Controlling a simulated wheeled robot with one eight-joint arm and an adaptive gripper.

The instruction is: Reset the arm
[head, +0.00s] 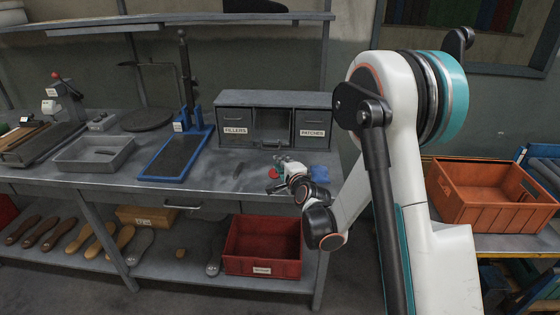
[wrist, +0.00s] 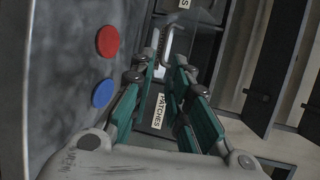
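My gripper (head: 283,168) is over the right end of the grey workbench (head: 100,178), in front of the small drawer cabinet (head: 271,98). My arm reaches there from the right side of the head view. In the wrist view the gripper's two teal fingers (wrist: 161,66) are apart with nothing held between them. The drawer labelled PATCHES (wrist: 161,106) shows behind and between the fingers. A pale handle-like bar (wrist: 165,42) shows just beyond the tips; I cannot tell whether they touch it.
A red disc (wrist: 108,41) and a blue disc (wrist: 103,93) lie beside the gripper. A blue-framed stand (head: 178,155) and a grey tray (head: 93,155) stand on the bench to the left. A red crate (head: 262,267) sits on the lower shelf, an orange crate (head: 480,208) at right.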

